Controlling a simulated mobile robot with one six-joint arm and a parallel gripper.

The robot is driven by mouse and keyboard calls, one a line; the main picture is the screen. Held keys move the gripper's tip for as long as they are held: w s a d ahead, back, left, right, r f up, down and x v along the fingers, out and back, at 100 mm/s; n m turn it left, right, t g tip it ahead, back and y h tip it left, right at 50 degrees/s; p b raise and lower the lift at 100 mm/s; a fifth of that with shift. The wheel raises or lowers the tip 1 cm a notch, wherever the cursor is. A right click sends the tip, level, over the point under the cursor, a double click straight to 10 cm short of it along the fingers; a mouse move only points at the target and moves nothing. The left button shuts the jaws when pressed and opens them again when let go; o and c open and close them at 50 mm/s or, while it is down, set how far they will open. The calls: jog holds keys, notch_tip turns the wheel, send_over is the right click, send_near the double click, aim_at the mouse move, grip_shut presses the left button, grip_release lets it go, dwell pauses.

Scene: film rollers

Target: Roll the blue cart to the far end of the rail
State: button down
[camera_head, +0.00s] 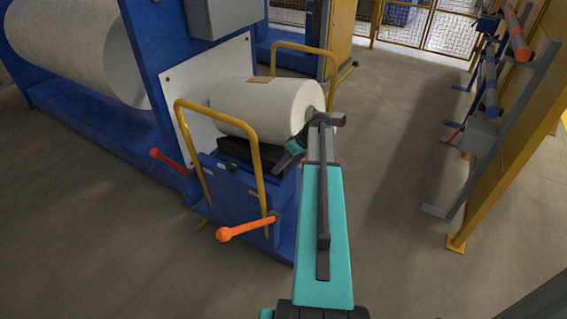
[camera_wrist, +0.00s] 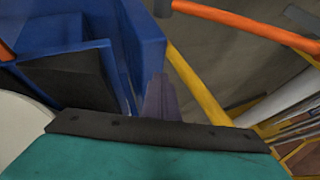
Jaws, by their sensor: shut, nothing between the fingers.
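The blue cart (camera_head: 235,190) stands left of centre in the head view, beside a tall blue machine frame. It has yellow hoop handles (camera_head: 262,160), and a white roll (camera_head: 255,104) lies on its black cradle (camera_head: 240,152). My gripper (camera_head: 281,165) is at the cart's right side, near the roll's end, and is partly hidden by my wrist. In the wrist view my gripper (camera_wrist: 160,98) shows as narrow closed fingers, empty, close to the cart's blue body (camera_wrist: 135,45). A yellow bar (camera_wrist: 195,85) passes just right of the fingers. I cannot clearly make out the rail.
A large white roll (camera_head: 75,45) sits in the machine at left. A rack (camera_head: 480,130) stands along the right wall. Grey floor (camera_head: 400,150) between cart and rack is clear.

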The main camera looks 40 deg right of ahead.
jog(key=shift+w+a+f+p, duration=0.1)
jog(key=shift+a+f+p, duration=0.1)
jog(key=shift+a, duration=0.9)
jog(key=shift+w+a+f+p, duration=0.1)
jog(key=shift+a+f+p, duration=0.1)
jog(key=shift+a, duration=0.85)
